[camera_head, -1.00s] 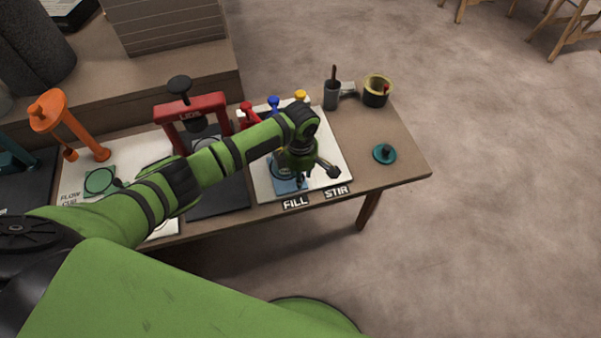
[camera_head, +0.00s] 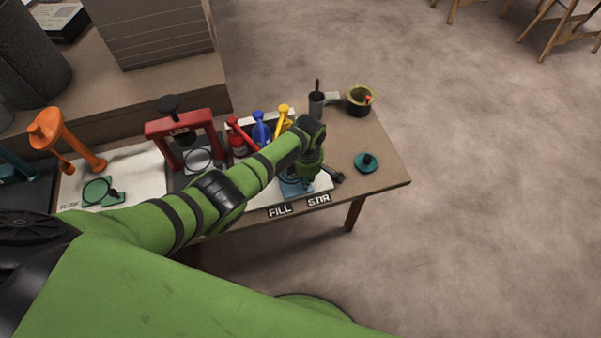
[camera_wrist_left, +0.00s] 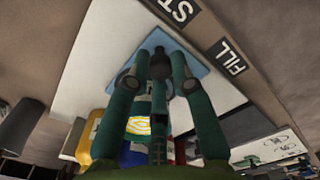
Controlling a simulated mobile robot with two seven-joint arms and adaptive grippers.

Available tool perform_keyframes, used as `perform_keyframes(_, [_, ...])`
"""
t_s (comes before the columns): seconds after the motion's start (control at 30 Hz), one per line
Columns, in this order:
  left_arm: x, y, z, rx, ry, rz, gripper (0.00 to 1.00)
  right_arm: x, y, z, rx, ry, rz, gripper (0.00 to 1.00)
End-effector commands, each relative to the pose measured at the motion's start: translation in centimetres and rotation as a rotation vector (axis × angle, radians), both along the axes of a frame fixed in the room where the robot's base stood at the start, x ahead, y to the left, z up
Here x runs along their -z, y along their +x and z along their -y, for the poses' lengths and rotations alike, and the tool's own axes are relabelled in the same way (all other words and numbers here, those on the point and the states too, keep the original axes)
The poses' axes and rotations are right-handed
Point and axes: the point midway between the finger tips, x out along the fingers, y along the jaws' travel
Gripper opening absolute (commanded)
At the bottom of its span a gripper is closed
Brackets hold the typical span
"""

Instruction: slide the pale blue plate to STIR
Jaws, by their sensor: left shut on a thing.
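The pale blue plate (camera_head: 290,189) lies flat on the white board, between the FILL label (camera_head: 279,211) and the STIR label (camera_head: 318,200) along the front edge. My left gripper (camera_head: 304,183) is low over the plate and hides part of it. In the left wrist view the plate (camera_wrist_left: 158,35) shows under my left gripper (camera_wrist_left: 160,68), whose fingers are closed around a dark knob-like part at the plate. The FILL label (camera_wrist_left: 228,56) and STIR label (camera_wrist_left: 181,9) also show there. My right gripper is not in view.
Red, blue (camera_head: 261,128) and yellow (camera_head: 281,120) bottle-like things stand behind my arm. A red press frame (camera_head: 181,128) stands to the left. A dark cup (camera_head: 316,104), a black and yellow pot (camera_head: 359,101) and a teal knobbed disc (camera_head: 367,162) are to the right.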

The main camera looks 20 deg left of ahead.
Motion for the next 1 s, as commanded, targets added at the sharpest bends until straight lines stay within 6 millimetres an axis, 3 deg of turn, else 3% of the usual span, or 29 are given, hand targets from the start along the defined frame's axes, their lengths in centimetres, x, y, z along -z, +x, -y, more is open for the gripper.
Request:
perform_keyframes(0.03, [0.4,1.6,1.8,0.004,-0.010,0.020,0.00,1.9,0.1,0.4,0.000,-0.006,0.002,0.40])
perform_keyframes(0.2, [0.4,3.3,4.2,0.005,-0.006,0.017,0.00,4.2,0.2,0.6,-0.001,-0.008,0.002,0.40])
perform_keyframes(0.67, [-0.1,3.7,5.3,0.007,-0.007,0.017,0.00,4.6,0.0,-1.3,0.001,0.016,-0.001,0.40])
perform_keyframes(0.7, [-0.1,3.7,5.3,0.007,-0.007,0.017,0.33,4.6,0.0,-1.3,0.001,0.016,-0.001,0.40])
perform_keyframes(1.0, [0.0,3.5,5.2,0.006,-0.004,0.010,0.33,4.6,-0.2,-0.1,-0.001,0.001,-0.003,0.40])
